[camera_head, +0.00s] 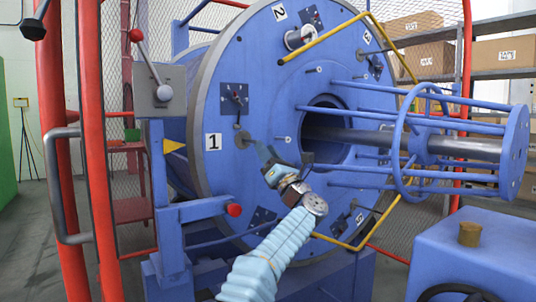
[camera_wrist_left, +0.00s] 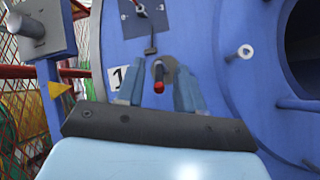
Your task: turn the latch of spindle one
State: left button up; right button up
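The big blue disc (camera_head: 285,95) carries a white label 1 (camera_head: 213,142) on its left side. The label also shows in the left wrist view (camera_wrist_left: 116,77). Right of the label is a grey round seat (camera_head: 242,138). A dark peg with a red tip (camera_wrist_left: 159,78) sticks out of it, apparently the latch of spindle one. My left gripper (camera_head: 280,154) is in front of the disc, right of this spot. In the wrist view its fingers (camera_wrist_left: 159,91) are apart, one each side of the peg; contact cannot be told. My right gripper is not in view.
A dark plate with a small lever (camera_head: 233,97) is above the seat. A grey box with a red-knobbed lever (camera_head: 153,88) and red posts (camera_head: 88,150) stand left. Blue rods and a ring (camera_head: 410,135) project at the right.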

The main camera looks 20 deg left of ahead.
pick_arm(q)
jog(key=b+v, duration=0.6)
jog(key=v, duration=0.8)
